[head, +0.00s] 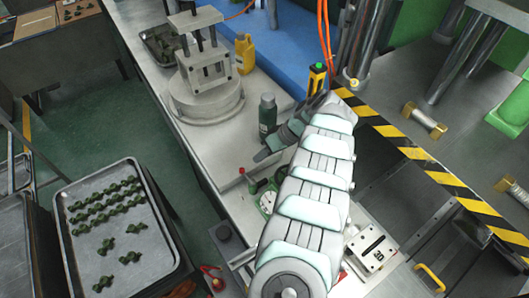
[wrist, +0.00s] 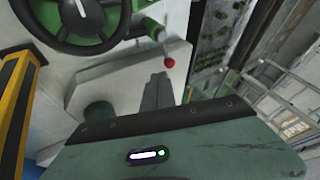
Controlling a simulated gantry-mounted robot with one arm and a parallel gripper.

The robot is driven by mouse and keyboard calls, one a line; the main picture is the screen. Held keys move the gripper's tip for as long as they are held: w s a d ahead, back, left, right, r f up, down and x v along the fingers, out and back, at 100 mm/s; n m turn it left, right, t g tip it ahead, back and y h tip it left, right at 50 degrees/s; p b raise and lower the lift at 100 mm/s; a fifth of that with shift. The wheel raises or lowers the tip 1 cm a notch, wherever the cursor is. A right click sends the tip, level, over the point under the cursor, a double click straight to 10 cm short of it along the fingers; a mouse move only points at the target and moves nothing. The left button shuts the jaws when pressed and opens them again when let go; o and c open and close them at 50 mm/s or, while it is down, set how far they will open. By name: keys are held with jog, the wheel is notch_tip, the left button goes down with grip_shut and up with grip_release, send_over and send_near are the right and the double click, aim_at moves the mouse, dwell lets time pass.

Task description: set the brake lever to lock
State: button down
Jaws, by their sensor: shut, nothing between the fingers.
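The brake lever appears to be the short rod with a red ball knob (head: 242,171) beside the green handwheel (head: 268,201) on the bench. In the wrist view its red knob (wrist: 168,62) shows at the top centre, right of the black-rimmed handwheel (wrist: 88,40). My gripper (head: 259,156) is shut and empty, just up and right of the knob in the head view. The lever's lower end and any lock marking cannot be made out.
A round-based clamp fixture (head: 205,100) is farther back. A yellow-black tool (head: 316,78) stands beyond my wrist. A tray of green parts (head: 125,270) lies left, beyond the bench edge.

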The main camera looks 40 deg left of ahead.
aim_at(247, 176)
jog(key=x, duration=0.5)
jog(key=shift+s+a+f, duration=0.15)
jog(key=shift+f, duration=0.15)
jog(key=shift+r+p, duration=0.25)
jog(key=shift+p, duration=0.8)
